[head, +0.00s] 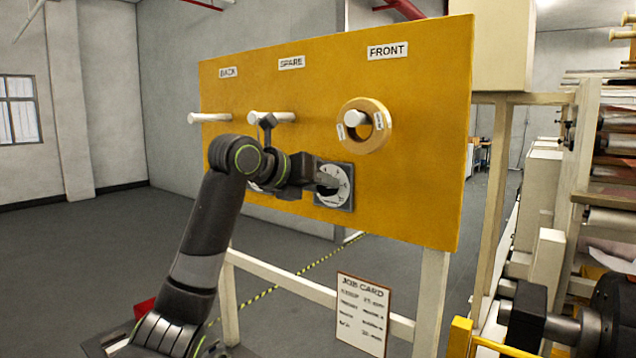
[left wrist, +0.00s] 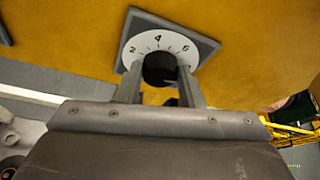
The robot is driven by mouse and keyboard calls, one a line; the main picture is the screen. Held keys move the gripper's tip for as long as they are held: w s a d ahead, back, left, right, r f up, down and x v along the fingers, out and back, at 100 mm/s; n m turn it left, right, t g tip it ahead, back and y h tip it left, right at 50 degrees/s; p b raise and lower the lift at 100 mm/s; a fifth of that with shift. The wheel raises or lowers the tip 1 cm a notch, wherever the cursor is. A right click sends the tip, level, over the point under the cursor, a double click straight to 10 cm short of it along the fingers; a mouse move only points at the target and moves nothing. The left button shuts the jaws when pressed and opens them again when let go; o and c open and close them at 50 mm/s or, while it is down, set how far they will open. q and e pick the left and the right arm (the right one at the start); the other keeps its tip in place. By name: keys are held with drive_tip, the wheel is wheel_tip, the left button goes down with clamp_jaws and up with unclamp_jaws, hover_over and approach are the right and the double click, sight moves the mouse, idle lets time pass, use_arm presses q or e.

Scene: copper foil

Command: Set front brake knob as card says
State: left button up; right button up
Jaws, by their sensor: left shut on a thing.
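The yellow panel (head: 420,190) carries the labels BACK, SPARE and FRONT (head: 387,51). A pale round dial (head: 335,198) on a grey square plate sits low on the panel, the dial nearest below FRONT. My left gripper (head: 325,180) is shut on its knob. In the left wrist view the dark knob (left wrist: 159,70) lies between the two fingers of my left gripper (left wrist: 160,82), and the dial (left wrist: 135,38) shows numbers and tick marks. The knob's pointer is hidden. The job card (head: 362,312) hangs below the panel; its lines are too blurred to read surely. My right gripper is not in view.
Pale pegs stick out under BACK (head: 210,117) and SPARE (head: 285,117). A tan ring (head: 374,143) with small tags hangs on the FRONT peg. Another plate is partly hidden behind my left gripper. Machinery with rollers (head: 612,218) stands at the right. Open floor lies at the left.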

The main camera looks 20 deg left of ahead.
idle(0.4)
use_arm(q)
drive_tip(key=o, duration=1)
drive_tip(key=b+v, duration=0.6)
drive_tip(key=v, duration=1.1)
drive_tip(key=shift+s+a+b, duration=0.1)
drive_tip(key=shift+b, duration=0.25)
